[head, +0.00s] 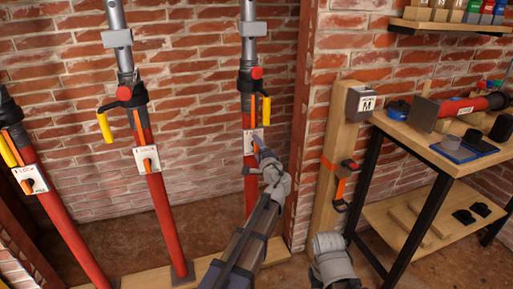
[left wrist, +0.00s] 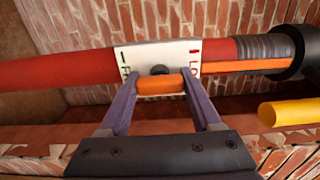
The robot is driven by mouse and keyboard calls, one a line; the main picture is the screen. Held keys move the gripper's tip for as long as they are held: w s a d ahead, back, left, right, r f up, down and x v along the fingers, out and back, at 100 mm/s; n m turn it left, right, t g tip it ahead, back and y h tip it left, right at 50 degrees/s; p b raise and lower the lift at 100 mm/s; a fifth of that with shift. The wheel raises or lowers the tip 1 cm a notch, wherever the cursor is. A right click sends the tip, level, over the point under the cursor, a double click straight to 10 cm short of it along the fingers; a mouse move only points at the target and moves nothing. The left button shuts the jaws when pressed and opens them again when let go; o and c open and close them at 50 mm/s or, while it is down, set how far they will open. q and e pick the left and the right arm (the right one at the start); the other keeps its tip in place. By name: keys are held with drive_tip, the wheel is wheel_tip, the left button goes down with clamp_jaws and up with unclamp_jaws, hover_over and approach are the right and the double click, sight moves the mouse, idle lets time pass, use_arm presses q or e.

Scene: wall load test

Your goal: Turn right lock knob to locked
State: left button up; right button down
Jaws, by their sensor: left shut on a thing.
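The right lock knob is an orange bar (left wrist: 160,84) in front of a white plate (left wrist: 178,52) on the right red prop (head: 251,192). In the left wrist view the bar lies along the prop's length, with a dark round hub behind it. The plate's red "LO" end is on the right, its green "F" end on the left. My left gripper (left wrist: 160,88) has one finger at each end of the bar and is shut on it. In the head view my left gripper (head: 262,150) partly covers the plate (head: 254,133).
Two similar props, the middle one (head: 163,215) and the left one (head: 64,225), stand at left with their own plates. A yellow handle (head: 266,110) sticks out above the right plate. A wooden post (head: 333,180) and workbench (head: 430,140) stand at right.

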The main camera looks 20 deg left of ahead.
idle(0.4)
use_arm(q)
drive_tip(key=o, duration=1.4)
drive_tip(key=shift+s, duration=0.1)
drive_tip(key=v, duration=0.7)
drive_tip(key=shift+s+d, duration=0.25)
drive_tip(key=shift+s, duration=0.05)
